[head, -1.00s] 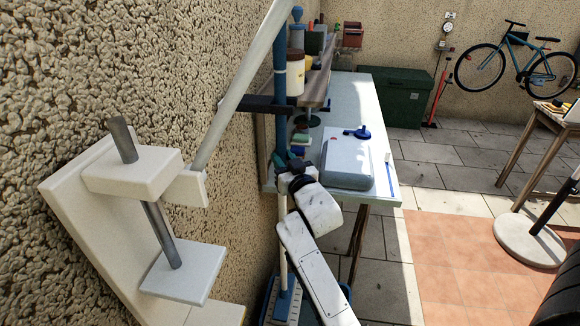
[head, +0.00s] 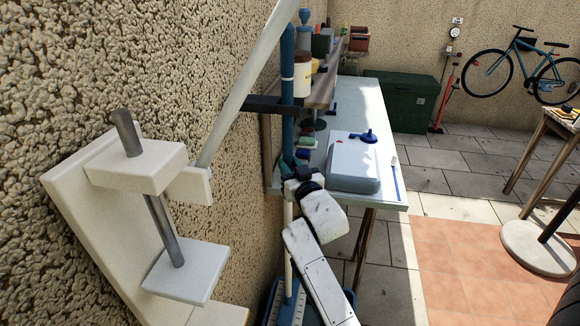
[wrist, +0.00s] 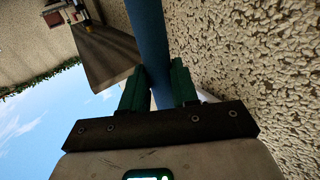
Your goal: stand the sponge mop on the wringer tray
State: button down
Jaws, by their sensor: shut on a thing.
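The sponge mop stands about upright beside the wall, with a long blue handle (head: 287,100) and a white lower shaft. My gripper (head: 289,172) is shut on the handle near the lower end of its blue part. In the wrist view the blue handle (wrist: 147,40) runs between the green fingers of my gripper (wrist: 158,78). The blue wringer tray (head: 266,304) shows at the bottom edge, with a pale perforated plate. The mop's foot is low over or on this plate, partly behind my arm; I cannot tell whether it touches.
A dark wall bracket (head: 268,104) reaches to the handle. A bench (head: 368,95) with a grey case (head: 355,165) stands just right of the mop. A white clamp-like frame (head: 135,165) fills the left foreground. Open paving (head: 450,160) lies right of the bench.

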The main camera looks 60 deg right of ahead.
jog(key=shift+f+b, duration=0.25)
jog(key=shift+b, duration=0.05)
jog(key=shift+c, duration=2.3)
grip_release()
jog(key=shift+f, duration=0.15)
jog(key=b+v, duration=0.2)
jog(key=v, duration=0.9)
jog(key=shift+b, duration=0.35)
jog(key=shift+w, duration=0.1)
